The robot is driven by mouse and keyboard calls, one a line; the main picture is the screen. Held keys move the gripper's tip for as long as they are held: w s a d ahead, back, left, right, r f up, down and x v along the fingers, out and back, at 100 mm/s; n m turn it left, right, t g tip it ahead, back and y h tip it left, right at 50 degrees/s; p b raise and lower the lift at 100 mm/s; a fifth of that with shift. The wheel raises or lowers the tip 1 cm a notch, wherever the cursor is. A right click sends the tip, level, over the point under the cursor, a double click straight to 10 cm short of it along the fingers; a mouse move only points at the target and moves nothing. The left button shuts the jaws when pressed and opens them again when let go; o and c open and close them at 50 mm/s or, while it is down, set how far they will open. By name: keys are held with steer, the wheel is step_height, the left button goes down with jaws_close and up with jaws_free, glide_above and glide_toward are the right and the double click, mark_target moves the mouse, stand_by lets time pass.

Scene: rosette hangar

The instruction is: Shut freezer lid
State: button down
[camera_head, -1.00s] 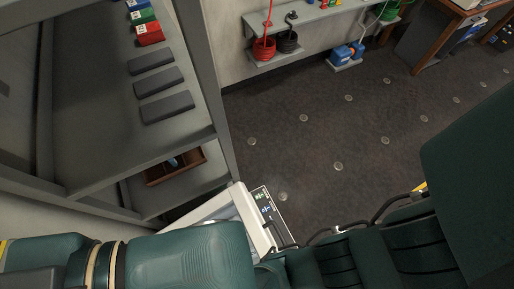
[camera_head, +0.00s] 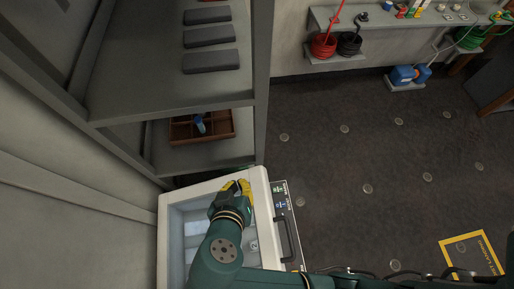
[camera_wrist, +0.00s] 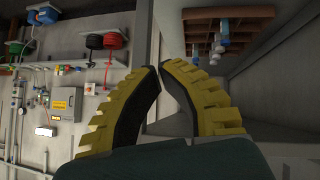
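The white freezer (camera_head: 263,215) stands at the bottom middle of the head view. Its top is open and its pale interior (camera_head: 190,225) shows. A dark handle (camera_head: 285,238) is on its right side. I cannot make out the lid clearly; my arm covers part of the opening. My gripper (camera_head: 238,186), with yellow and black fingers, is over the freezer opening close to its far rim. I cannot tell whether it touches the rim. In the wrist view the fingertips (camera_wrist: 158,72) meet with nothing seen between them.
A grey shelf rack (camera_head: 262,90) stands just behind the freezer, with dark flat blocks (camera_head: 210,37) and a brown tray (camera_head: 203,126). Cable coils (camera_head: 324,46) hang on the far wall.

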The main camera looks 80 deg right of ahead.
steer(key=s+f+g+b, duration=0.1)
steer(key=s+f+b, duration=0.1)
steer(key=s+f, duration=0.35)
steer(key=p, duration=0.2)
glide_above(263, 183)
steer(key=w, duration=0.1)
steer(key=shift+n, duration=0.4)
steer(key=f, duration=0.7)
steer(key=shift+w+a, duration=0.1)
steer(key=shift+a, duration=0.25)
steer(key=f, duration=0.2)
steer(key=s+f, duration=0.1)
steer(key=f, duration=0.1)
steer(key=shift+s+d, duration=0.1)
steer(key=shift+d, duration=0.3)
steer(key=shift+f, duration=0.1)
